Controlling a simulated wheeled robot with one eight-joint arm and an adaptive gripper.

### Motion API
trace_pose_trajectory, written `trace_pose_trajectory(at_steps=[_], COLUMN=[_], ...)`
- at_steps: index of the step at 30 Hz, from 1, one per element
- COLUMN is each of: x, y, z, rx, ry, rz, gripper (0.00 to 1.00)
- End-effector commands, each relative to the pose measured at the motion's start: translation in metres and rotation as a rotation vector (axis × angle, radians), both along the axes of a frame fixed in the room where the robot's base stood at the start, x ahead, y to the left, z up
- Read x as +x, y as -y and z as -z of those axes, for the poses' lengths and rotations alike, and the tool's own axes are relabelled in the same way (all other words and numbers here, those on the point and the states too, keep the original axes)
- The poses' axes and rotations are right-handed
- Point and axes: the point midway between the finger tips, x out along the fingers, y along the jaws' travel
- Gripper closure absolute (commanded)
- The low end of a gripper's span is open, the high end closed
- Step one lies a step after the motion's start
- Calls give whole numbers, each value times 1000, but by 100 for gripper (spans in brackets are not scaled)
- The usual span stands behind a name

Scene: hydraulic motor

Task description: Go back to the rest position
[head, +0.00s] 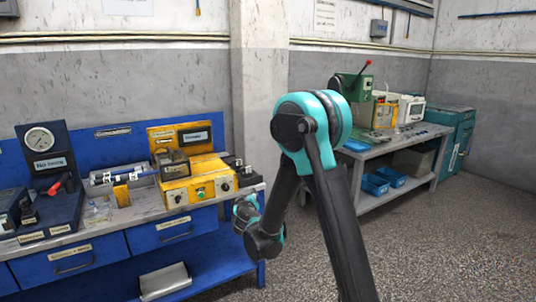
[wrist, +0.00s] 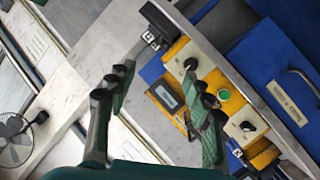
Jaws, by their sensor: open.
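My gripper (wrist: 157,72) shows in the wrist view with its two dark green fingers spread apart and nothing held between them. The yellow control box (wrist: 178,62) with knobs and a green button lies beyond the fingers, tilted in that view; I cannot tell how far off it is. In the head view my arm rises in front and bends down to the left, its lower end beside the right end of the blue workbench (head: 176,232). The gripper's fingers cannot be made out there. The yellow control box (head: 203,187) stands on that bench.
A gauge stand (head: 41,150) and a silver cylinder (head: 122,174) are on the blue workbench. A second bench (head: 385,150) with a green machine (head: 353,88) and blue bins (head: 382,182) stands behind to the right. The speckled floor (head: 440,250) at right is clear.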

Motion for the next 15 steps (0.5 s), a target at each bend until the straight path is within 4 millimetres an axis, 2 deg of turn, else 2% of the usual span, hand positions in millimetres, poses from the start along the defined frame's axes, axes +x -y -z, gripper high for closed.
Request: trace_pose_trajectory(at_steps=[1,6,11,15], x=[-4,-33,-79,-131], y=[33,125,196,244], z=[-4,-5,5,19], rx=[11,52,103,155], ry=[-39,-186,-338,-478], rz=[56,216,341,427], gripper=[48,48,48,48])
